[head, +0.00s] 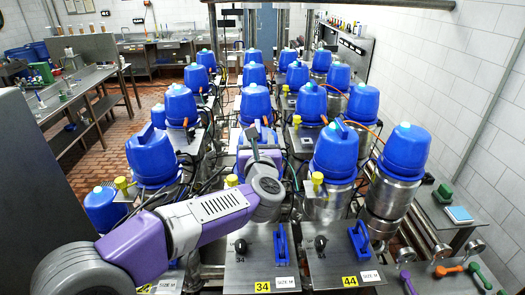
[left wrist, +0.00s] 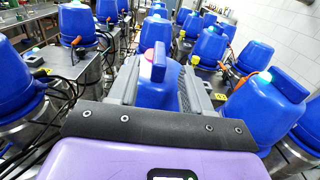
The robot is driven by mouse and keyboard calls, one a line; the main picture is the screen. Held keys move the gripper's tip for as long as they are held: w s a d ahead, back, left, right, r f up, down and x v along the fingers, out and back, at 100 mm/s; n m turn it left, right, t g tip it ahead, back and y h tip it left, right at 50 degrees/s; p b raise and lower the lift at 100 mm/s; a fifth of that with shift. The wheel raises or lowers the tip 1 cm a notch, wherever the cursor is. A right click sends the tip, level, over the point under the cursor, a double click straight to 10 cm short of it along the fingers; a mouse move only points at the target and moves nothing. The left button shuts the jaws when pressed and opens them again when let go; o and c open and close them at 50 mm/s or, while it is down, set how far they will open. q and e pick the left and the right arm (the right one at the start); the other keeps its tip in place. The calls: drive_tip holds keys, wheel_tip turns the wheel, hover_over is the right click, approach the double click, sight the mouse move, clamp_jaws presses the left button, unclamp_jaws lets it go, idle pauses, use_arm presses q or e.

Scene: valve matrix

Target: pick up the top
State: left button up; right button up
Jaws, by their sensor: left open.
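Several blue bell-shaped tops sit on metal valve bodies in rows. My left arm reaches in from the left of the head view, and its gripper (head: 259,152) is at the blue top (head: 246,134) behind the plate marked 34. In the left wrist view the grey jaws of my left gripper (left wrist: 163,82) are open, one on each side of a blue top (left wrist: 152,90) with a raised handle and a pinkish knob. I cannot tell whether the jaws touch it. The gripper hides much of this top in the head view. My right gripper does not show.
Neighbouring blue tops stand close on the left (head: 150,155) and right (head: 336,152). Steel plates marked 34 (head: 251,262) and 44 (head: 340,258) carry black knobs and blue levers. Cables run between the valves. A bench (head: 455,217) with coloured tools stands at the right.

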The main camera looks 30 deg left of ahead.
use_arm(q)
drive_tip(key=p+x, duration=0.2)
drive_tip(key=x, duration=0.2)
drive_tip(key=shift+w+a+f, duration=0.1)
drive_tip(key=shift+w+a, duration=0.1)
drive_tip(key=shift+w, duration=0.05)
drive_tip(key=shift+w+a+f, duration=0.1)
drive_tip(key=shift+w+a, duration=0.1)
drive_tip(key=shift+w, duration=0.2)
clamp_jaws()
idle(0.9)
